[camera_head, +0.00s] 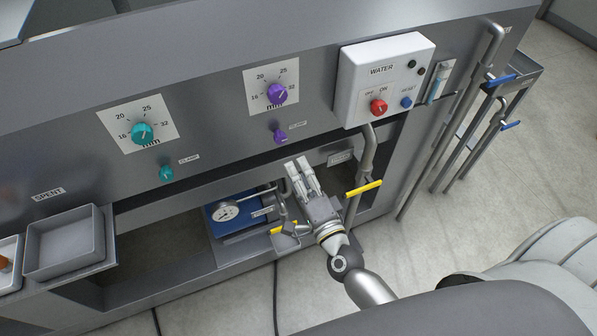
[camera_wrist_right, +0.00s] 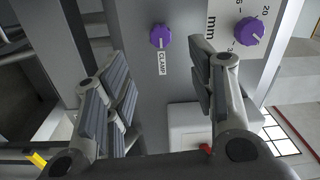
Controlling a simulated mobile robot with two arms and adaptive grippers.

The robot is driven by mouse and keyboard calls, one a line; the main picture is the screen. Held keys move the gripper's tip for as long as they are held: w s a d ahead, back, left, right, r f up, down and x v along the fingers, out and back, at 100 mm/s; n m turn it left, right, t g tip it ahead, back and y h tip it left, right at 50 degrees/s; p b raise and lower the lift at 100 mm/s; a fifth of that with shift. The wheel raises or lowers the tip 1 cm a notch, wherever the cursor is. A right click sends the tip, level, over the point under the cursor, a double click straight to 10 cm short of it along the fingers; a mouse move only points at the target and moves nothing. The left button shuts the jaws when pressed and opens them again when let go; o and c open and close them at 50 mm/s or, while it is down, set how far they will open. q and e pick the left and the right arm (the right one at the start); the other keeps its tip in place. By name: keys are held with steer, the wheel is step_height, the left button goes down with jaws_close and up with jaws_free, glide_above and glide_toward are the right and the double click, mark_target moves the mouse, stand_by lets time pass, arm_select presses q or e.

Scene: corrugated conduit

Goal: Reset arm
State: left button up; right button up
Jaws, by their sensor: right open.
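My right gripper (camera_head: 302,177) is in front of the lower opening of the grey machine panel, below the small purple clamp knob (camera_head: 280,136). Its fingers point up toward the panel. In the right wrist view my right gripper (camera_wrist_right: 165,95) has its fingers spread wide with nothing between them. Beyond the fingers, the purple clamp knob (camera_wrist_right: 161,36) and part of the larger purple dial (camera_wrist_right: 249,31) show. The right forearm comes up from the bottom of the head view. My left gripper is not in the head view.
A white WATER box (camera_head: 384,75) is above right of the gripper. A yellow-handled valve (camera_head: 363,188) is close on its right, a blue gauge unit (camera_head: 235,215) on its left. A teal dial (camera_head: 142,133) and grey tray (camera_head: 65,243) are farther left.

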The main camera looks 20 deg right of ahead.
stand_by(0.3)
steer(key=s+f+n+g+y, duration=0.1)
steer(key=s+f+n+g, duration=0.25)
steer(key=f, duration=0.75)
steer(key=s+a+f+n+g+b, duration=0.1)
steer(key=s+f+n+g, duration=0.2)
steer(key=f, duration=0.7)
steer(key=s+f+n+g+y, duration=0.15)
steer(key=s+f+n, duration=0.25)
steer(key=f, duration=0.7)
steer(key=s+d+f+n+g+h, duration=0.1)
steer(key=s+d+f+n+g, duration=0.1)
steer(key=s+f, duration=0.4)
steer(key=s+d+f+n+g+h+b, duration=0.1)
steer(key=s+f, duration=0.5)
steer(key=s, duration=0.7)
steer(key=s+d+f+n+g+h, duration=0.1)
steer(key=s+d+f+n+g, duration=0.3)
steer(key=s, duration=0.6)
step_height(320, 180, down, 3)
steer(key=shift+f+n+g+b, duration=0.1)
steer(key=shift+n+g+b, duration=0.35)
steer(key=shift+g, duration=0.75)
steer(key=shift+o, duration=0.2)
